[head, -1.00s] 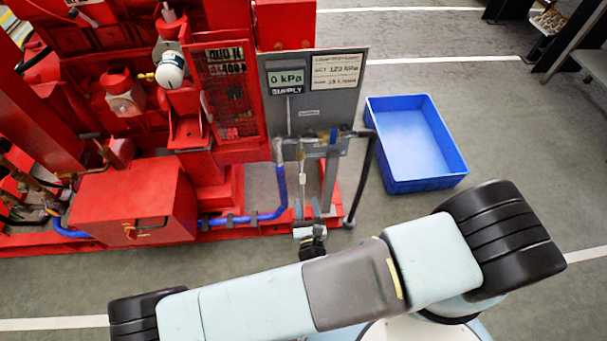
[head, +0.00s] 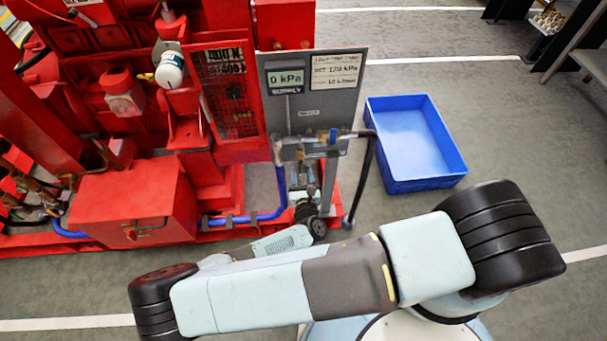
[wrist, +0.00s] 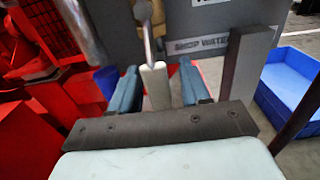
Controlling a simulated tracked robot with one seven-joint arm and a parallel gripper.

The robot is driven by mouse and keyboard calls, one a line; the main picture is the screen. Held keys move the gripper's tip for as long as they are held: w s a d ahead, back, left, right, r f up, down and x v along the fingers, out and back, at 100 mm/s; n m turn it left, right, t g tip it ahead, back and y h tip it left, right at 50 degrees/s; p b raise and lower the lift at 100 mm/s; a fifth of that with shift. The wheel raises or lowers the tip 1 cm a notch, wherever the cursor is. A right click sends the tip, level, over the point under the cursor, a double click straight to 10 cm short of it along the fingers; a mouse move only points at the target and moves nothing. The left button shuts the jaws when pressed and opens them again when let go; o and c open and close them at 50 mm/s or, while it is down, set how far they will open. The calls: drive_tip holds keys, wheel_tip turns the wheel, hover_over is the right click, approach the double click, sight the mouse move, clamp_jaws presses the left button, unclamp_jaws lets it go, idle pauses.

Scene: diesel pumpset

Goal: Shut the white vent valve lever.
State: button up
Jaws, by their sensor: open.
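The white vent valve lever (wrist: 156,84) hangs below a metal stem in the wrist view. My gripper (wrist: 157,87) is open, with one blue finger on each side of the lever. Gaps show between the lever and both fingers, and I cannot make out any contact. In the head view my gripper (head: 302,180) is under the grey panel, beside the pipework. It covers the lever's place there, so I cannot make the lever out clearly in that view.
The grey panel (head: 345,100) carries a "0 kPa" supply display (head: 286,80) and a blue-handled valve (head: 334,136). A blue hose (head: 282,190) runs left of my gripper, and a black hose (head: 364,180) runs right. A blue bin (head: 415,184) stands on the floor at right.

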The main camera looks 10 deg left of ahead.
clamp_jaws()
idle(0.4)
